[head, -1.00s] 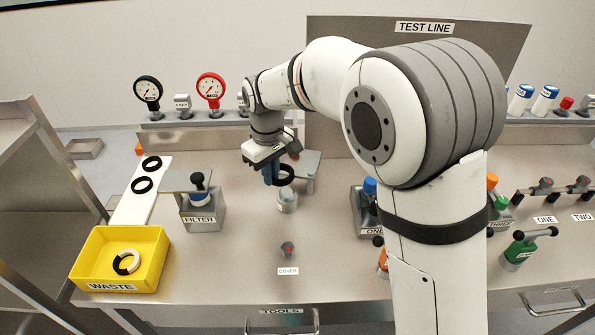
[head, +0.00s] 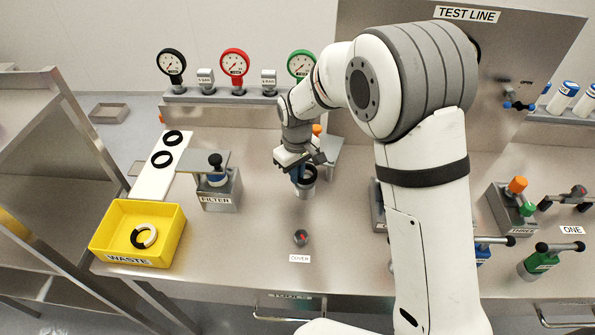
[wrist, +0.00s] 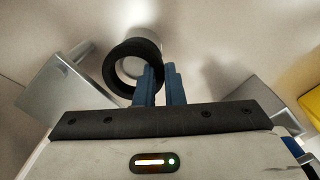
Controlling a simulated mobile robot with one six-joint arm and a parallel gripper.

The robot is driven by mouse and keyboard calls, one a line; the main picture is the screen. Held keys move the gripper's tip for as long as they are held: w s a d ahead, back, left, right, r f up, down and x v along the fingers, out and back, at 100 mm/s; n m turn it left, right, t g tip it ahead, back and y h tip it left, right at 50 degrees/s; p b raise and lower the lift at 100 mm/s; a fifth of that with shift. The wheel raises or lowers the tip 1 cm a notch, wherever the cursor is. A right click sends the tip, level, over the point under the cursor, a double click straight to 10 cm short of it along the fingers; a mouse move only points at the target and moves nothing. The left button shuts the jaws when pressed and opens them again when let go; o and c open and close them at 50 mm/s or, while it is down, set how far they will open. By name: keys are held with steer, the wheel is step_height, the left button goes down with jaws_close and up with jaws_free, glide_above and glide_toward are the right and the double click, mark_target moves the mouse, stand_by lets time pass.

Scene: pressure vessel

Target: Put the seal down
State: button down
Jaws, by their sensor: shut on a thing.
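My gripper (head: 298,176) is shut on a black ring seal (head: 311,172) by its edge. The seal is at the top of a small metal cup (head: 304,190) standing on the bench. In the wrist view the blue fingers (wrist: 161,85) pinch the near edge of the seal (wrist: 134,48), and a pale round part shows behind and through its hole. I cannot tell whether the seal touches the cup. Two more black seals (head: 162,159) lie on a white strip (head: 152,183) at the left.
A yellow waste bin (head: 168,238) holds a black ring and a pale one. The filter block (head: 220,196) stands left of the cup. A cover with a red knob (head: 300,237) is in front. Gauges (head: 235,64) line the back. Bare bench lies around the cover.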

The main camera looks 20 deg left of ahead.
steer(key=shift+s+d+f+b, duration=0.1)
steer(key=shift+s+f+b, duration=0.05)
steer(key=shift+f+b, duration=0.5)
